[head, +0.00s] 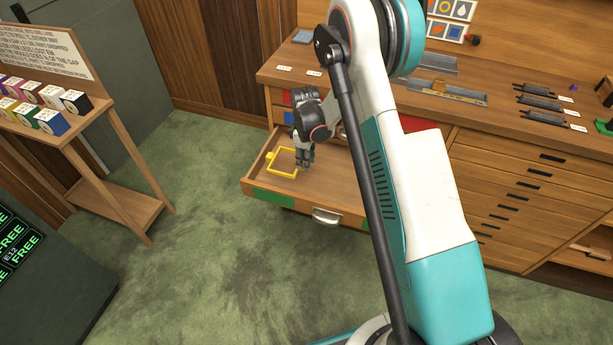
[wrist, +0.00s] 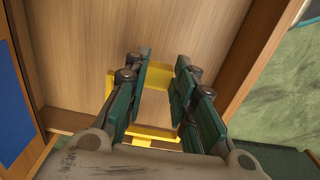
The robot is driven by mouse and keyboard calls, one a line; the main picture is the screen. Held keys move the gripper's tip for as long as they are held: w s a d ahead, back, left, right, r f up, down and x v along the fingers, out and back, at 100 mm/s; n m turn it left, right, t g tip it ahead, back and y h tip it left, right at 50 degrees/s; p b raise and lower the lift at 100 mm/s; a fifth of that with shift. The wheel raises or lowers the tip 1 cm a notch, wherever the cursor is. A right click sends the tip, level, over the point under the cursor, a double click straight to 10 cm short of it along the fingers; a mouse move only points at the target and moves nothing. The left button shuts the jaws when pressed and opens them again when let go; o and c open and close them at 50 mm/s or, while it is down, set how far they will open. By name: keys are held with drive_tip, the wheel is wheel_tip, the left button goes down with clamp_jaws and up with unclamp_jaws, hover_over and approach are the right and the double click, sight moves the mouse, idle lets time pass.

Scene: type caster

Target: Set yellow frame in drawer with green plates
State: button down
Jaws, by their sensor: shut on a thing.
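The yellow frame (head: 283,161) is a thin rectangular outline with a small tab. In the head view it is within the left part of the open drawer (head: 335,183), whose front bears green plates (head: 273,197) and a metal handle. My gripper (head: 304,163) reaches down into the drawer at the frame's right side and is shut on the frame. In the wrist view the frame (wrist: 153,133) shows between and beyond the green-padded fingers (wrist: 160,85), over the drawer's wooden floor (wrist: 95,35). I cannot tell whether the frame touches the floor.
Drawers with blue (head: 289,118) and red plates sit in the cabinet behind the open one. The bench top (head: 395,80) holds metal rails and dark tools. A wooden stand (head: 105,150) with coloured boxes is at left. Green carpet (head: 215,240) in front is clear.

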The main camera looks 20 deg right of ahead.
wheel_tip(320, 180, down, 7)
drive_tip(key=shift+r+b, duration=0.2)
drive_tip(key=shift+b, duration=0.85)
drive_tip(key=shift+r, duration=0.1)
drive_tip(key=c, duration=1.3)
unclamp_jaws()
drive_tip(key=shift+c, duration=0.2)
